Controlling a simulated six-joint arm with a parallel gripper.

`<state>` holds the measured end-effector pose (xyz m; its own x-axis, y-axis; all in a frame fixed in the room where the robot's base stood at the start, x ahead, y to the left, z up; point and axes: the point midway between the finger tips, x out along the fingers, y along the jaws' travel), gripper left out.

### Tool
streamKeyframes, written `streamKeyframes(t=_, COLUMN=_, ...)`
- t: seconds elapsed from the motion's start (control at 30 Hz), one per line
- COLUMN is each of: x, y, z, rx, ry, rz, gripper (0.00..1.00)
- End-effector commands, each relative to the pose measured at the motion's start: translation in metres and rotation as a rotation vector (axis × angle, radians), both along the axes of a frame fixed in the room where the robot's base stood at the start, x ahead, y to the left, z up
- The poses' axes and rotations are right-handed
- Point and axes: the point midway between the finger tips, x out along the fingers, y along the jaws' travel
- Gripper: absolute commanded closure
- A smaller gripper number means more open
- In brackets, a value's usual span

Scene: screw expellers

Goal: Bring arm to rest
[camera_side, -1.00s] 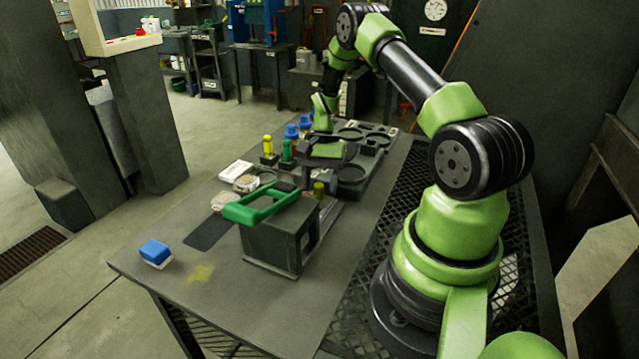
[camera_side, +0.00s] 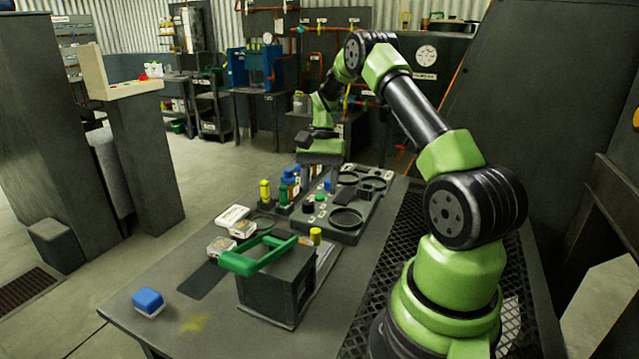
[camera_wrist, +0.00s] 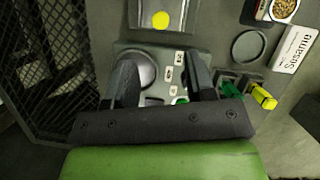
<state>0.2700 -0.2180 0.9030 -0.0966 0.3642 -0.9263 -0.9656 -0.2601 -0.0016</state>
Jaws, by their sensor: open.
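My gripper (camera_side: 320,158) hangs from the wrist above the far end of the workbench in the side view, with nothing visible held in it. In the wrist view my gripper (camera_wrist: 163,75) shows two dark fingers spread well apart. Between and beyond them lies the dark tray (camera_wrist: 128,47) with a round recess and several small white labels. In the side view the same tray (camera_side: 347,237) lies on the bench, nearer the camera than the gripper. The fingertips are hard to make out in the side view.
The bench's front left is mostly clear.

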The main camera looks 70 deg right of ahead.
Motion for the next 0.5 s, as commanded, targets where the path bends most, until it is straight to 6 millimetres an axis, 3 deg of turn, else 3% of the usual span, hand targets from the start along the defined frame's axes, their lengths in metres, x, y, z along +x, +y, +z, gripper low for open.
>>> streamKeyframes(t=0.13, x=0.002, y=0.002, z=0.005, rx=-0.007, ry=-0.008, rz=0.01, gripper=0.5)
streamKeyframes(t=0.23, x=0.008, y=0.013, z=0.024, rx=-0.036, ry=-0.042, rz=0.05, gripper=0.5)
streamKeyframes(t=0.37, x=0.016, y=0.044, z=0.068, rx=-0.107, ry=-0.127, rz=0.151, gripper=0.5)
streamKeyframes(t=0.5, x=0.014, y=0.088, z=0.117, rx=-0.187, ry=-0.246, rz=0.28, gripper=0.5)
